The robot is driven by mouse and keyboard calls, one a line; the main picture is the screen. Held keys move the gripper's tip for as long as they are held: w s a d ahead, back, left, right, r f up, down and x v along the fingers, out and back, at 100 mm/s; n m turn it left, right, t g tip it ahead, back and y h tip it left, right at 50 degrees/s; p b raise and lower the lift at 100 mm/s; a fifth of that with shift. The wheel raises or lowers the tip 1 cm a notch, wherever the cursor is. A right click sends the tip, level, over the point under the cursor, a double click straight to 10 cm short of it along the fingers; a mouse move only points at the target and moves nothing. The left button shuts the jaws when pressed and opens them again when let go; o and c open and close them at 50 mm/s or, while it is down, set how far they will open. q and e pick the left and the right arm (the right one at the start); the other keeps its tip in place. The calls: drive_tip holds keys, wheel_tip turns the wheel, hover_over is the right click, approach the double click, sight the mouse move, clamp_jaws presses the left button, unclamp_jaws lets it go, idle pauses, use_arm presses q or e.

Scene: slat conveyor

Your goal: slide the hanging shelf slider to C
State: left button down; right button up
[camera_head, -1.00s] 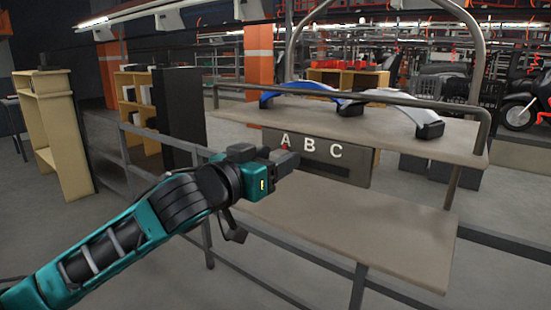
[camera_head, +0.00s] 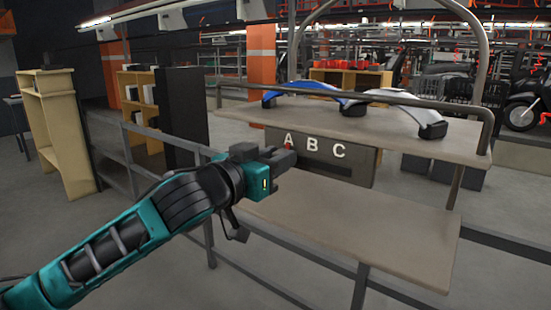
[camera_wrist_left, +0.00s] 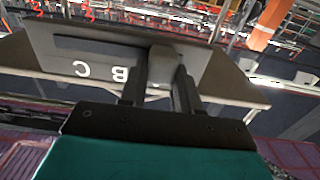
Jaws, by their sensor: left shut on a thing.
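The hanging shelf slider is a dark grey panel (camera_head: 345,158) with white letters A, B and C, hung under the upper shelf's front edge. A dark slot runs below the letters. My left gripper (camera_head: 284,158) is at the panel's left end, just below the A, and hides that end of the slot. In the left wrist view the panel (camera_wrist_left: 100,52) appears upside down, with its slot clear beside C and B. There my left gripper is shut on the grey slider knob (camera_wrist_left: 165,56) at the A end. My right gripper is not in view.
The upper shelf (camera_head: 385,135) carries a blue and a white curved part (camera_head: 405,104). A bare lower shelf (camera_head: 350,225) lies beneath the panel. Metal rails surround the stand. Wooden shelving (camera_head: 58,130) stands at the left, and a motorcycle (camera_head: 525,110) at the far right.

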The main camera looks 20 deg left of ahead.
sight(340, 166)
use_arm(q)
drive_tip(key=s+d+p, duration=0.1)
drive_tip(key=d, duration=0.2)
drive_tip(key=s+d+p, duration=0.1)
drive_tip(key=d, duration=0.2)
drive_tip(key=s+d+p, duration=0.1)
drive_tip(key=d, duration=0.2)
drive_tip(key=shift+s+d, duration=0.1)
drive_tip(key=shift+s, duration=0.05)
drive_tip(key=shift+s+d, duration=0.1)
drive_tip(key=shift+d, duration=0.15)
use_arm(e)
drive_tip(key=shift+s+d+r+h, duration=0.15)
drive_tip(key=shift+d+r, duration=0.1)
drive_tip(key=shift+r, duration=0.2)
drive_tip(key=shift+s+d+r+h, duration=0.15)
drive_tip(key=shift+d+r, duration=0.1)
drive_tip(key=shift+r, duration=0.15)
use_arm(q)
drive_tip(key=c, duration=0.8)
unclamp_jaws()
drive_tip(key=shift+d, duration=0.15)
drive_tip(key=shift+c, duration=0.2)
drive_tip(key=shift+o, duration=0.2)
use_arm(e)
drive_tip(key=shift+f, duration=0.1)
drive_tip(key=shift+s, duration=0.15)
